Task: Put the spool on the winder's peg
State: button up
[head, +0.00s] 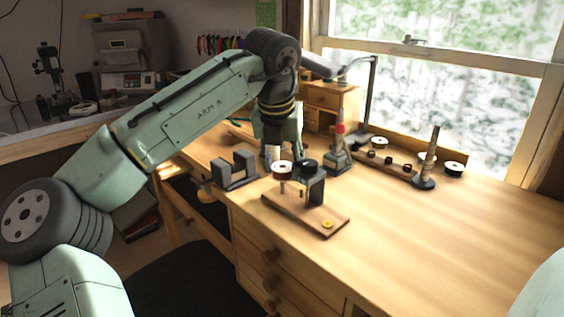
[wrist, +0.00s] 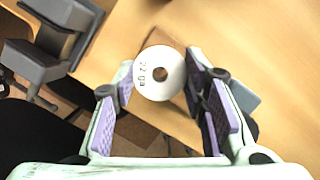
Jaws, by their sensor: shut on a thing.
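The spool (head: 281,171), with white flanges and a dark reddish winding, is between my gripper's fingertips (head: 287,164) in the head view. In the wrist view its white face marked "22 ga" (wrist: 150,90) sits between the purple pads of my gripper (wrist: 161,82), which is shut on it. The winder has a wooden base (head: 312,214), a dark bracket (head: 316,188) and a yellow button-like piece. A short metal post, seemingly the peg (head: 283,187), shows right below the spool. I cannot tell whether the spool touches it; no peg tip shows clearly in the spool's hole.
A dark grey cradle-like block (head: 234,176) stands left of the winder. The right tabletop is clear.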

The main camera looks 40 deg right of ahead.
aim_at(282, 195)
jog(key=shift+f+b, duration=0.3)
jog(key=shift+f, duration=1.75)
jog(key=o, duration=1.2)
jog(key=shift+s+r, duration=0.1)
